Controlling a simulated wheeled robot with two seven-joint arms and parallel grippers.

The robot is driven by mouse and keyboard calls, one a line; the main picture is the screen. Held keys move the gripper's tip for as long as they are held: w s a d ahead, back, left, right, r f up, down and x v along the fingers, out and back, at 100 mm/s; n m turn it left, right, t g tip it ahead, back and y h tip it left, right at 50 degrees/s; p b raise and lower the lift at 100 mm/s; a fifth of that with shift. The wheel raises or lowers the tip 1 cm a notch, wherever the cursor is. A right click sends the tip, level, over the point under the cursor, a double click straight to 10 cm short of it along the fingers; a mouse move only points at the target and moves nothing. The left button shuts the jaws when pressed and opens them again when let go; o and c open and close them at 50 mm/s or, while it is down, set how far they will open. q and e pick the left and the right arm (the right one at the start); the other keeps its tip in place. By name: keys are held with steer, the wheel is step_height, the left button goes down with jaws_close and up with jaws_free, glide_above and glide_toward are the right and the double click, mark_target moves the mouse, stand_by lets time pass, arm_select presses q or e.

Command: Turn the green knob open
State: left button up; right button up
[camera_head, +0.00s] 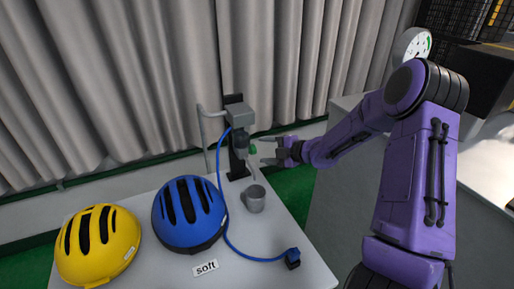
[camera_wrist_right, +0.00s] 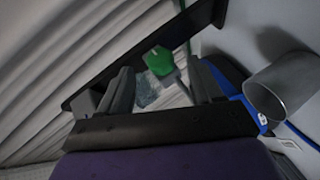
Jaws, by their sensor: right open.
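The green knob (camera_head: 252,149) is small and sits on the side of the grey tap fixture (camera_head: 240,118) at the back of the table. In the right wrist view the green knob (camera_wrist_right: 159,61) shows just beyond and between the fingers. My right gripper (camera_head: 265,151) is open and points left at the knob, with its fingertips close to it. It also shows in the right wrist view (camera_wrist_right: 160,85). Whether a finger touches the knob I cannot tell. My left gripper is not in view.
A grey metal cup (camera_head: 255,200) stands below the fixture; a blue hose (camera_head: 226,215) runs to a connector (camera_head: 292,258). A blue helmet (camera_head: 190,214), a yellow helmet (camera_head: 97,246) and a "soft" label (camera_head: 205,268) are on the table (camera_head: 250,277). A grey curtain hangs behind.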

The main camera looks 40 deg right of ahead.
mark_target(251, 150)
steer(key=x, duration=0.4)
steer(key=shift+s, duration=0.1)
